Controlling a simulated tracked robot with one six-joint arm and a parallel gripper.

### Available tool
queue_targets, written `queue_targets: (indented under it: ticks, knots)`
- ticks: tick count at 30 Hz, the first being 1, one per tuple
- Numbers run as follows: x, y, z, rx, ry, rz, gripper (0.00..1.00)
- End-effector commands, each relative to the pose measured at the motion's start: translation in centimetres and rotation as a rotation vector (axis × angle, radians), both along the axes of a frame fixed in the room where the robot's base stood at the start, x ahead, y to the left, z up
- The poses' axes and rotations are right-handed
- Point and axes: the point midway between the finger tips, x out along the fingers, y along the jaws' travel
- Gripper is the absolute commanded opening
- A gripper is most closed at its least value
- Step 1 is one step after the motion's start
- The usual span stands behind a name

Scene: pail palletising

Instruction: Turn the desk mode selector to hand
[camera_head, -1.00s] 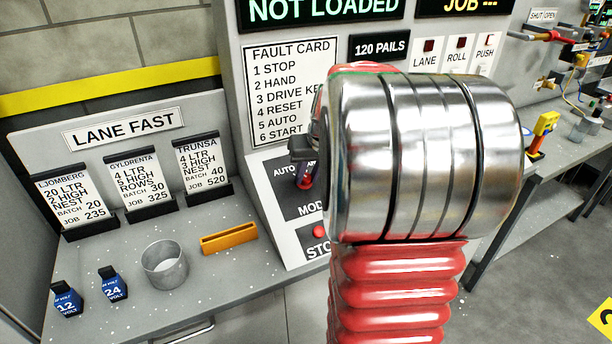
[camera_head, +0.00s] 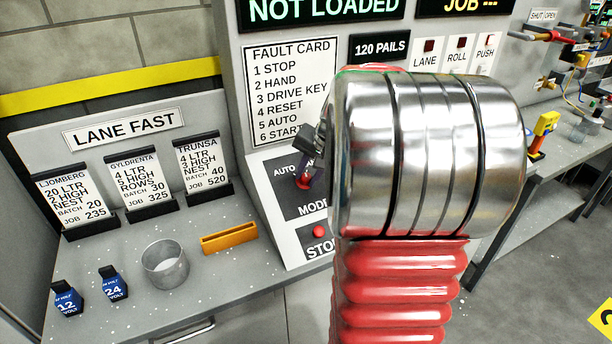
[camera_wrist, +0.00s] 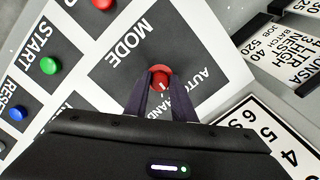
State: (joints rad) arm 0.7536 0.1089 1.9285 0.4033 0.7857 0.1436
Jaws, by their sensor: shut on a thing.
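The mode selector is a red knob (camera_wrist: 160,77) with a short white mark, on a dark panel (camera_wrist: 112,72) lettered MODE, AUTO and a partly hidden HAND. In the wrist view the white mark lies on the side toward my gripper's body, near the HAND lettering. I cannot tell its exact setting. My gripper (camera_wrist: 162,86) is shut on the knob, one dark finger on each side. In the head view the knob (camera_head: 303,183) shows small and red under my gripper (camera_head: 307,174); my wrist hides the panel's right part, including HAND.
A red stop button (camera_head: 320,231) sits just below the mode panel. Green (camera_wrist: 49,66) and blue (camera_wrist: 16,113) buttons lie to the left in the wrist view. On the desk are an orange holder (camera_head: 229,239), a metal cup (camera_head: 165,265) and two blue volt blocks.

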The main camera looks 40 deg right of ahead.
Motion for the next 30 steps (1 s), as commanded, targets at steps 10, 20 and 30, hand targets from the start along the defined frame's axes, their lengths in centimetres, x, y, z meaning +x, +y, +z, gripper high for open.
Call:
queue_targets:
  ticks: [10, 20, 30]
  knots:
    - [0.22, 0.16, 0.07, 0.154, -0.049, -0.272, 0.01]
    - [0.19, 0.12, 0.06, 0.246, -0.075, -0.438, 0.01]
    - [0.2, 0.09, 0.09, 0.27, -0.083, -0.48, 0.01]
